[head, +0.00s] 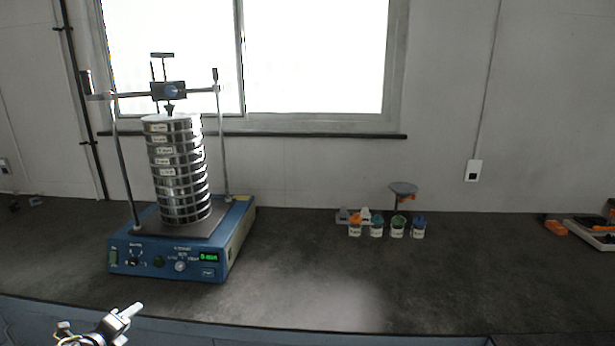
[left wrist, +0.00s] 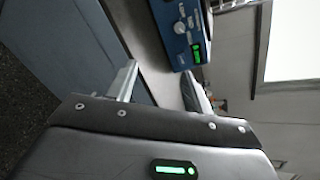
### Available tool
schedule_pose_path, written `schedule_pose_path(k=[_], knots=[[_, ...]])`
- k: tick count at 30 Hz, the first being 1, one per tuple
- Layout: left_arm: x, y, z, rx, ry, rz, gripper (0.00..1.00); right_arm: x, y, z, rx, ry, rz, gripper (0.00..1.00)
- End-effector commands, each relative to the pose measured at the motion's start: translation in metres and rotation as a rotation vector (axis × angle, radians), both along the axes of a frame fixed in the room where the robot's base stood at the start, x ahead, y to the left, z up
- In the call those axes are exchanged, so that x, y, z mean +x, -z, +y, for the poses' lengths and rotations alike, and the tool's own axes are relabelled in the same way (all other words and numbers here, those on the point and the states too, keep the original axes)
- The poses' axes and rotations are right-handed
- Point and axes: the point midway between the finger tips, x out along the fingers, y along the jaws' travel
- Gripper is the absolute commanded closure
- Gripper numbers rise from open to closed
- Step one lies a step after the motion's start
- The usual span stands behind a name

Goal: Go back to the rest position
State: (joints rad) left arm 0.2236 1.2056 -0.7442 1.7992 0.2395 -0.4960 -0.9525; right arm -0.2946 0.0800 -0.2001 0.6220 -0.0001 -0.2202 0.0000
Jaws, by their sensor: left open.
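My left gripper (head: 101,320) shows at the bottom left of the head view, low in front of the bench edge and apart from everything. In the left wrist view its two fingers stand apart (left wrist: 160,86) with nothing between them. The blue sieve shaker (head: 165,262) stands on the bench behind it, with a tall upright stack of metal sieves (head: 180,170) under its clamp bar (head: 170,91). Its green display is lit. The shaker's front panel also shows in the left wrist view (left wrist: 178,35). My right gripper is in neither view.
Several small labelled cups (head: 377,228) stand on the dark bench (head: 330,290), with a grey dish on a stand (head: 403,189) behind them. An orange item (head: 556,228) and a tray (head: 590,231) lie at far right. The bench front between shaker and tray is clear.

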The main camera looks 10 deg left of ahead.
Motion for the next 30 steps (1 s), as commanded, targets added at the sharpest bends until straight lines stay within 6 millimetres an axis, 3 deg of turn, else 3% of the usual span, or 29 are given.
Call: schedule_pose_path(k=[6,11,14,20,23,26,30], knots=[[0.006,0.004,-0.003,-0.131,-0.029,-0.006,0.50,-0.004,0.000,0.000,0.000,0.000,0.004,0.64],[0.013,0.015,0.026,-0.235,-0.116,-0.009,0.50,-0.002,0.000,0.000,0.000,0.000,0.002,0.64],[0.016,0.035,0.044,-0.330,-0.191,-0.009,0.50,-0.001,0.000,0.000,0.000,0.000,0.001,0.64],[0.007,0.105,0.068,-0.547,-0.371,0.019,0.50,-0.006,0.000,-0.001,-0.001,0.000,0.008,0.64],[-0.009,0.154,0.074,-0.660,-0.475,0.048,0.50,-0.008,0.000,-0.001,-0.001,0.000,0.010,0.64],[-0.038,0.216,0.072,-0.784,-0.604,0.089,0.50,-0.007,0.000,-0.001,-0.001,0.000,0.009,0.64],[-0.100,0.310,0.051,-0.951,-0.807,0.166,0.50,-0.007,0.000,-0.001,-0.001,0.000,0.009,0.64]])
